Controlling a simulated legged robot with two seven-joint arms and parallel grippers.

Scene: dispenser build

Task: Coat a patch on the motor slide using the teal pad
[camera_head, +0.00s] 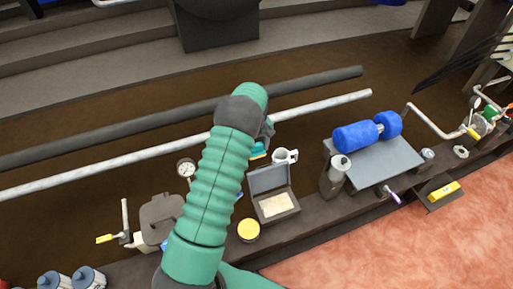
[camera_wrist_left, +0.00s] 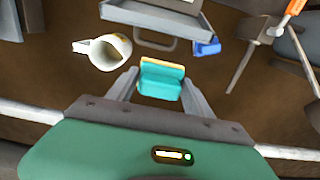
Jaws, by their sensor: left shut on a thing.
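The teal pad (camera_wrist_left: 160,86) has a yellow-tan edge and sits between the fingers of my left gripper (camera_wrist_left: 160,92), which is shut on it. In the head view the pad (camera_head: 258,153) shows as a small teal and yellow bit beyond my green arm. The left gripper (camera_head: 264,140) is mostly hidden there by its own wrist. The likely motor slide is the grey plate (camera_head: 395,163) at the right, with a blue motor (camera_head: 354,136) on it. The gripper is well to the left of the plate, apart from it. My right gripper is not in view.
A white mug (camera_head: 285,156) and an open grey case (camera_head: 278,204) stand near the pad. A yellow-lidded tin (camera_head: 248,230) is in front. Two long pipes (camera_head: 320,105) run behind.

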